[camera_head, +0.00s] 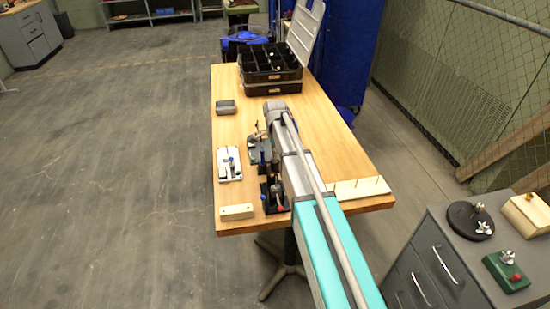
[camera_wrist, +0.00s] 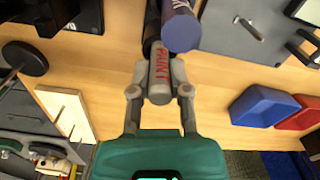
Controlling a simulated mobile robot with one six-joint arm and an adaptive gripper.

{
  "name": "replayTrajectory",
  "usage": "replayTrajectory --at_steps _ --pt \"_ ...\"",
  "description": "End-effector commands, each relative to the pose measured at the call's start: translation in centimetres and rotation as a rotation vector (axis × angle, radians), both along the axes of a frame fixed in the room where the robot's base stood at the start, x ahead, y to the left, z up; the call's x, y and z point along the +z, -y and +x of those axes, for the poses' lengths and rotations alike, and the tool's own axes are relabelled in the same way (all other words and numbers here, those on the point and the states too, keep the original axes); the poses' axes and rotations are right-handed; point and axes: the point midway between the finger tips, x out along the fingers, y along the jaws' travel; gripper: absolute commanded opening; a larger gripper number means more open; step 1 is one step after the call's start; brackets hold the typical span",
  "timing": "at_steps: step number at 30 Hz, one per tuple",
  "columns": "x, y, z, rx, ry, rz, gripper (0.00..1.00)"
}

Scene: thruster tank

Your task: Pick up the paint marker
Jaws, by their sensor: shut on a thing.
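The paint marker (camera_wrist: 160,66) is a grey cylinder with red "PAINT" lettering, in the middle of the wrist view. My gripper (camera_wrist: 160,85) has one finger on each side of it and is shut on it. A blue-violet cylinder (camera_wrist: 181,28) is close beyond the marker; I cannot tell whether they touch. In the head view my arm reaches over the wooden table (camera_head: 320,115) and hides the gripper and the marker.
A black compartment case (camera_head: 271,88) with its lid up stands at the table's far end. A grey box (camera_head: 226,107), a white board (camera_head: 222,175) and a pale block (camera_head: 236,212) lie along the left edge. Blue (camera_wrist: 262,105) and red (camera_wrist: 302,113) bins show in the wrist view.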

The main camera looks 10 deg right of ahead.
Motion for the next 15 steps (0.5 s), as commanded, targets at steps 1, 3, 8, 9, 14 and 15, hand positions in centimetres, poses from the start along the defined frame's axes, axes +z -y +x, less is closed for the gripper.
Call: replayTrajectory --at_steps 1,3,8,9,14,15 --pt "0.00 0.00 0.00 0.000 0.000 0.000 0.00" --pt "-0.01 0.05 -0.01 -0.001 0.000 0.000 0.00" --pt "0.06 0.08 0.00 -0.001 0.000 0.000 0.00" --pt "0.12 0.08 0.00 -0.001 0.000 0.000 0.00" --pt "0.60 0.08 0.00 -0.001 0.000 0.000 0.00" --pt "0.79 0.08 0.00 -0.001 0.000 0.000 0.00"
